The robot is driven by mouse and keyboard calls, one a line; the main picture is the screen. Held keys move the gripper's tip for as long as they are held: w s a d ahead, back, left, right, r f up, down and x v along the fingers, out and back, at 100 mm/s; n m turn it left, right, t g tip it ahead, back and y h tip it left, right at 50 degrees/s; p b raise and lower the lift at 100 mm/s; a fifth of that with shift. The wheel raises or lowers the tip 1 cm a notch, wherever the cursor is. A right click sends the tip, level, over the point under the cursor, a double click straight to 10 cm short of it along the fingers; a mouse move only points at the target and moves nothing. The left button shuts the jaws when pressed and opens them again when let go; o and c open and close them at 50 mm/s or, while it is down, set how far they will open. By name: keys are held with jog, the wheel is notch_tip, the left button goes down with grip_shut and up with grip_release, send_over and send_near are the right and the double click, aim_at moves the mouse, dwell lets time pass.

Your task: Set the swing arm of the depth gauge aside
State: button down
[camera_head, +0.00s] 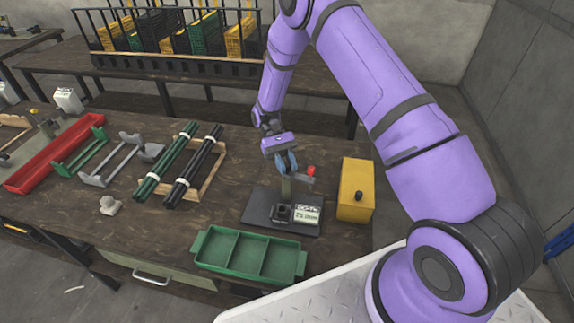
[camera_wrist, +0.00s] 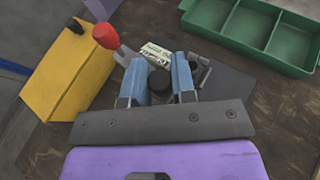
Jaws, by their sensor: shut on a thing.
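The depth gauge (camera_head: 258,212) stands on the workbench, with a dark flat base, an upright post, a small black block and a white label. Its short grey swing arm (camera_head: 302,180) sticks out to the right at the top of the post and carries a red knob (camera_head: 311,170). In the wrist view the swing arm (camera_wrist: 124,54) runs from the red knob to the left finger. My gripper (camera_head: 286,166) is at the top of the post, its blue fingers (camera_wrist: 160,75) shut on the swing arm near a round black cap. The exact contact is partly hidden.
A yellow box (camera_head: 356,190) with a black knob stands close right of the gauge. A green three-part tray (camera_head: 250,256) lies in front. Dark and green rods (camera_head: 190,165) rest on a wooden rack to the left. Bare bench lies between the rods and the gauge.

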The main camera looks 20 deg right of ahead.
jog(key=c, duration=0.9)
grip_release()
jog(key=shift+c, duration=0.2)
jog(key=shift+w, duration=0.1)
jog(key=v, duration=1)
jog(key=shift+w, duration=0.3)
jog(key=shift+r, duration=0.15)
